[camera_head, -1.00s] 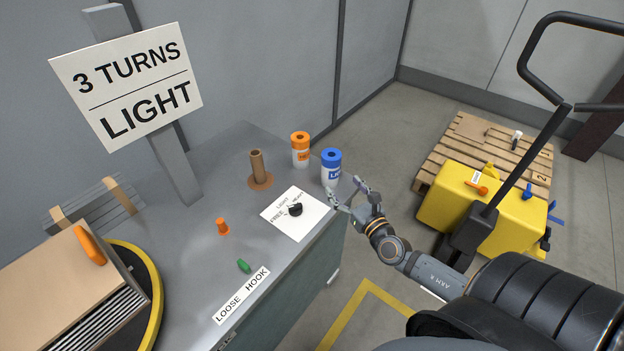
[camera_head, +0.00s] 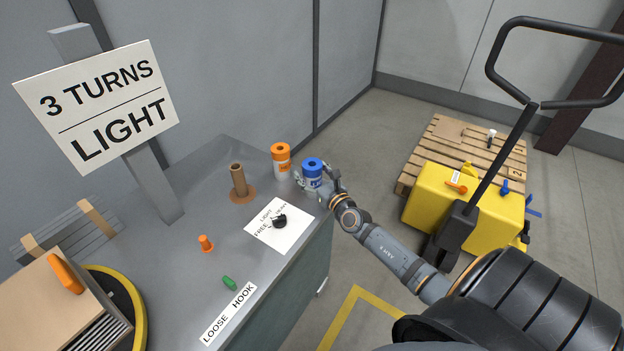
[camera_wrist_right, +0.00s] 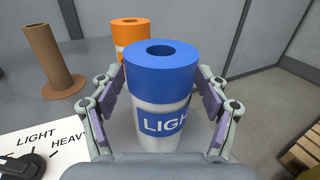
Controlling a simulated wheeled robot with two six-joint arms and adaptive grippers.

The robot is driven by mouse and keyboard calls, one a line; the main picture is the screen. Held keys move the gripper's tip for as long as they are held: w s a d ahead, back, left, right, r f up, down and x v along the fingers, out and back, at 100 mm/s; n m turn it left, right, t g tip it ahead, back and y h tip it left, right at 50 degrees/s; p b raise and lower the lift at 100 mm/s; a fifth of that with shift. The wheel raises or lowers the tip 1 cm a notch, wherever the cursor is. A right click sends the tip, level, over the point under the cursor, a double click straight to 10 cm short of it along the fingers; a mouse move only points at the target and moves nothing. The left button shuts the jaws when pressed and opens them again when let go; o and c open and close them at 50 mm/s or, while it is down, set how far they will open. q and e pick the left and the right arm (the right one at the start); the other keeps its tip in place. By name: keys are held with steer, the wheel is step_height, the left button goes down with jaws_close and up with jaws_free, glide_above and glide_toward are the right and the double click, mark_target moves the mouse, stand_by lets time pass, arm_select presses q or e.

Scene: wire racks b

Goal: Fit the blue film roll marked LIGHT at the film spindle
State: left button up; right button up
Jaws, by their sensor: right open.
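The blue film roll (camera_head: 312,168) stands upright near the right edge of the grey cabinet top; its LIGHT label shows in the right wrist view (camera_wrist_right: 160,95). My right gripper (camera_head: 315,186) is open at the roll, with one finger on each side of it in the right wrist view (camera_wrist_right: 160,108). I cannot tell whether the pads touch it. The film spindle (camera_head: 238,181), a brown upright post on a round base, stands left of the roll and is empty. My left gripper is not in view.
An orange roll (camera_head: 281,158) stands just beside the blue one. A dial (camera_head: 279,221) on a LIGHT/HEAVY card, an orange peg (camera_head: 206,243) and a green piece (camera_head: 229,283) are on the top. A sign (camera_head: 97,100) stands at left. A yellow pallet truck (camera_head: 450,205) is on the floor.

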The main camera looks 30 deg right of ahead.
mark_target(312, 161)
steer(key=shift+r, duration=0.1)
steer(key=c, duration=1.5)
step_height(312, 161, up, 4)
steer(key=p, duration=0.4)
steer(key=s+a+r+p, duration=0.1)
steer(key=s+r+p, duration=0.1)
steer(key=s+r, duration=0.1)
steer(key=s+a+r+p, duration=0.1)
steer(key=s+r+p, duration=0.1)
steer(key=s, duration=0.4)
steer(key=s+a+r+p, duration=0.2)
steer(key=s+r+p, duration=0.1)
steer(key=s, duration=0.1)
steer(key=shift+s+r, duration=0.35)
steer(key=shift+r, duration=0.05)
